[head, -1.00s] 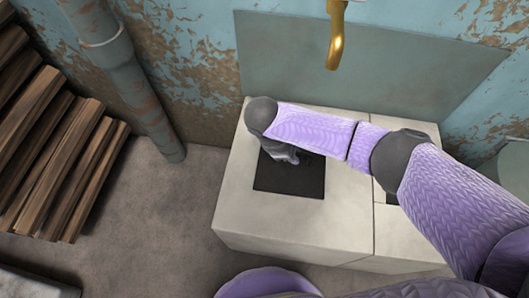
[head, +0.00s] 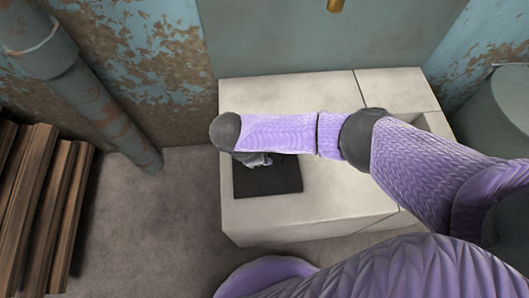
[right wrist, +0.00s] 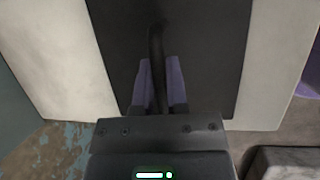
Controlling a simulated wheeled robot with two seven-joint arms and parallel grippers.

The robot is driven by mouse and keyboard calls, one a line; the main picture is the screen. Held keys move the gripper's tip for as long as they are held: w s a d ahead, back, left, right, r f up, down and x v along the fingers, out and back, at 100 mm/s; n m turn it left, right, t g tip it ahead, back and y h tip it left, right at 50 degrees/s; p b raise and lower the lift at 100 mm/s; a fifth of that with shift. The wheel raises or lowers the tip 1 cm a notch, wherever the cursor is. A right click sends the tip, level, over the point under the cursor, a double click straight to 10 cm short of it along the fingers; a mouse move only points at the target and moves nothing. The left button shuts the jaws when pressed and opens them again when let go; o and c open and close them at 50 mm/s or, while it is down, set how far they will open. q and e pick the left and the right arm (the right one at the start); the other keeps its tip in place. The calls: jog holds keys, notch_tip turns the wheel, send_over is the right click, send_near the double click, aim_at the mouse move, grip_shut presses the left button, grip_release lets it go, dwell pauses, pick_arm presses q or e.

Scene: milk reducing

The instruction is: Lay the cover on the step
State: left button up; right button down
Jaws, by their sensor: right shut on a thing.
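The cover is a dark square plate (head: 267,181) with a bar handle (right wrist: 156,45). It is over the left part of the pale block, and I cannot tell whether it rests there or is slightly raised. My right gripper (head: 258,160) is above the plate, partly hidden by its own arm in the head view. In the right wrist view its two purple fingers (right wrist: 159,78) are shut on the handle. A grey block (right wrist: 285,162) at the lower right of that view may be the step, but I cannot tell. My left gripper is not in view.
The pale block (head: 335,190) has a recess (head: 421,122) on its right. A wall with peeling paint (head: 150,55) and a pipe (head: 95,100) stand behind and left. Stacked wood (head: 40,195) is at the left. The floor (head: 160,235) between wood and block is clear.

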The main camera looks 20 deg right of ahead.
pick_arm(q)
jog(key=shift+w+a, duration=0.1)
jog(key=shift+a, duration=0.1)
pick_arm(e)
jog(key=c, duration=0.7)
grip_release()
jog(key=shift+o, duration=0.2)
jog(key=shift+r, duration=0.15)
pick_arm(q)
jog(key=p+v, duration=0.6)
jog(key=p, duration=0.1)
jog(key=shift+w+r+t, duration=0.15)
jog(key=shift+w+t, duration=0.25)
pick_arm(e)
jog(key=v, duration=1.2)
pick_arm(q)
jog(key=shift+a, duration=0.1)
